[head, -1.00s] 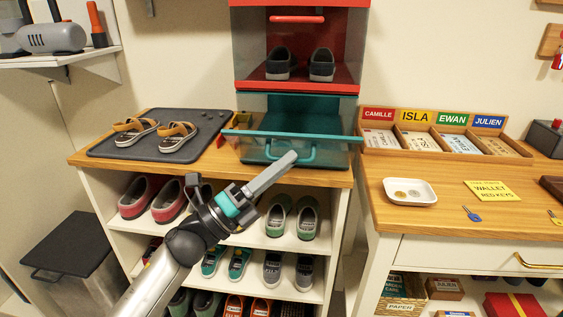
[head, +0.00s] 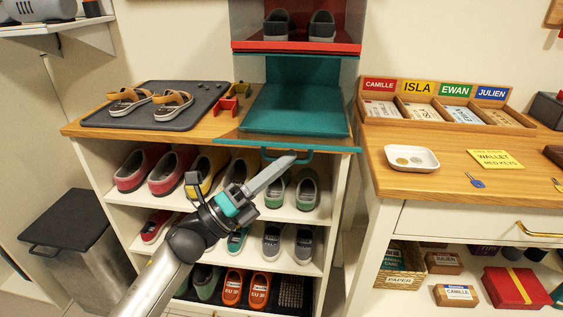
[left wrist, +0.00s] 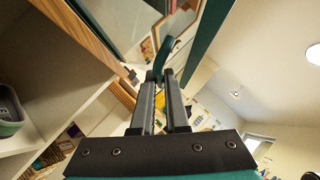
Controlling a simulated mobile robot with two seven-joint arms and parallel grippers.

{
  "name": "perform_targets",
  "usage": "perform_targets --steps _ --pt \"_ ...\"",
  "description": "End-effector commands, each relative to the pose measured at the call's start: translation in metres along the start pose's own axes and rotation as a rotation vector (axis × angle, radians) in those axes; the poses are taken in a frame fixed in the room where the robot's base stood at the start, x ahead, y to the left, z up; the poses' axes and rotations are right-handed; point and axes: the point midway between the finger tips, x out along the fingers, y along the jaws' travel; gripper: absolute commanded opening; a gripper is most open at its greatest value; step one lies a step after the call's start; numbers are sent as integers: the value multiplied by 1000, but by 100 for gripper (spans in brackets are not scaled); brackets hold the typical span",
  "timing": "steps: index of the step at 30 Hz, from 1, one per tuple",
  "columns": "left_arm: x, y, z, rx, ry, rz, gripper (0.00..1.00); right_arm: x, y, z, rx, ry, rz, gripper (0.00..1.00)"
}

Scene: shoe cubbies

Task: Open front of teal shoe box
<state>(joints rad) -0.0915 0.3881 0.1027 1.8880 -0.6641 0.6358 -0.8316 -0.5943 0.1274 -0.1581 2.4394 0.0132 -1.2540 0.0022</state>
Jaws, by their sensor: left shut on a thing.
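The teal shoe box (head: 297,108) stands on the wooden top of the shoe cubby, under the red box. Its front is swung down, and the front's teal edge (head: 320,147) lies low along the cubby's front edge. The inside is open to view, with a bare teal floor. The teal handle (head: 304,156) hangs at this edge. My left gripper (head: 290,160) is shut on the handle. In the left wrist view, the teal handle (left wrist: 160,57) lies at the tips of my left gripper (left wrist: 163,78). My right gripper is not in view.
The red box (head: 297,47) above holds dark shoes. A grey tray (head: 100,117) with sandals and small red and yellow pieces (head: 232,97) are left of the teal box. Shelves with shoes (head: 215,215) are below my gripper. A desk (head: 440,175) stands at right.

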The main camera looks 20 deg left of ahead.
Motion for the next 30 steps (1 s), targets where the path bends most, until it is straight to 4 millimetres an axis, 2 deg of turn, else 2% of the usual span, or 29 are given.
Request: perform_targets --steps 1,10,11,18,30 --pt "-1 6 4 3 -13 19 0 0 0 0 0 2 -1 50" --pt "-1 5 5 4 -14 18 0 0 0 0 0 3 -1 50" --pt "-1 5 5 4 -15 18 14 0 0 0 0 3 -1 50" --pt "0 3 4 4 -12 12 41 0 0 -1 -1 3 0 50" --pt "-6 2 3 0 -9 10 42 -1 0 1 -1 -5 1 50"
